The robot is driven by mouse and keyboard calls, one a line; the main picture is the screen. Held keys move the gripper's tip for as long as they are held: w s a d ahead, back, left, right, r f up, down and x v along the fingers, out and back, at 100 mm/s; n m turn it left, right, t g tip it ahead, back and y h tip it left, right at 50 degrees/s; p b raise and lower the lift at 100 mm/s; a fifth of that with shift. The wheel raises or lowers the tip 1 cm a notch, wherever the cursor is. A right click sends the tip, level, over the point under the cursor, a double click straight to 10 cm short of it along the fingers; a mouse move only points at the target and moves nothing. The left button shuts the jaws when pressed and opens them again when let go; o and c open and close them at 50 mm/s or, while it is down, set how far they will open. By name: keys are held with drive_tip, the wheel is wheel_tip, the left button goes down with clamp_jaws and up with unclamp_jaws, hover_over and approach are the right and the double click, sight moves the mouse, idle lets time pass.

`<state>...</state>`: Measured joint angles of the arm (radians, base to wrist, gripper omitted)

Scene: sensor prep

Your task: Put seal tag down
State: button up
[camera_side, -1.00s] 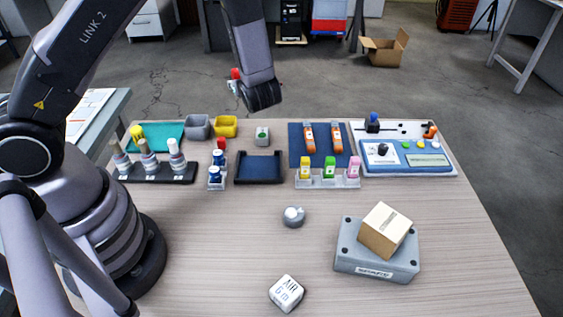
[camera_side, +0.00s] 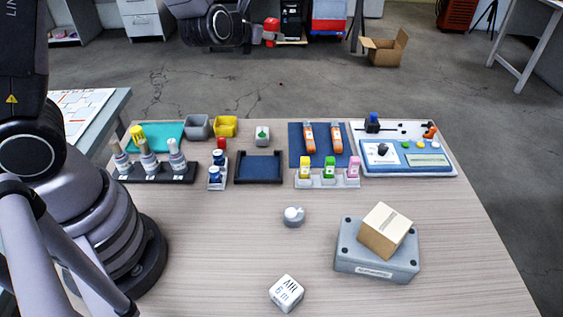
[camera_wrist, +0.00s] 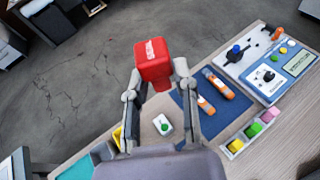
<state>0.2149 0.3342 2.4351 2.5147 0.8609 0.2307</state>
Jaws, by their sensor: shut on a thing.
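The seal tag, a red block with a pale stripe on its upper face, is between my fingertips in the wrist view (camera_wrist: 153,62). My gripper (camera_wrist: 155,78) is shut on it, one finger on each side. In the side view the red seal tag (camera_side: 271,27) is small and partly hidden by my gripper (camera_side: 262,31), which is high up, beyond the far edge of the table in the picture. The tag is clear of every surface.
Below stand a white block with a green mark (camera_side: 262,138), a dark blue tray (camera_side: 259,168), a blue mat (camera_side: 294,143) with orange tools, a yellow bin (camera_side: 225,126) and a control panel (camera_side: 440,160). A carton (camera_side: 385,228) sits on a grey box (camera_side: 347,257).

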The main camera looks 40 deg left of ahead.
drive_tip(key=s+d+f+m+h, duration=0.1)
drive_tip(key=d+f+m+h, duration=0.15)
drive_tip(key=d+f, duration=0.75)
drive_tip(key=s+d+f+m+h, duration=0.1)
drive_tip(key=d+f+m+h, duration=0.15)
drive_tip(key=d+f, duration=0.7)
drive_tip(key=shift+n, duration=0.5)
drive_tip(key=w+d+f, duration=0.2)
drive_tip(key=w+d, duration=0.1)
drive_tip(key=w+d+f, duration=0.1)
drive_tip(key=w+d, duration=0.3)
drive_tip(key=w+d+f, duration=0.2)
drive_tip(key=w+d, duration=0.1)
drive_tip(key=w, duration=0.1)
drive_tip(key=shift+d+f, duration=0.2)
drive_tip(key=shift+f, duration=0.1)
drive_tip(key=shift+w+d+f, duration=0.1)
drive_tip(key=shift+w+f, duration=0.1)
drive_tip(key=shift+f, duration=0.05)
drive_tip(key=shift+w+d+f, duration=0.1)
drive_tip(key=shift+f, duration=1.6)
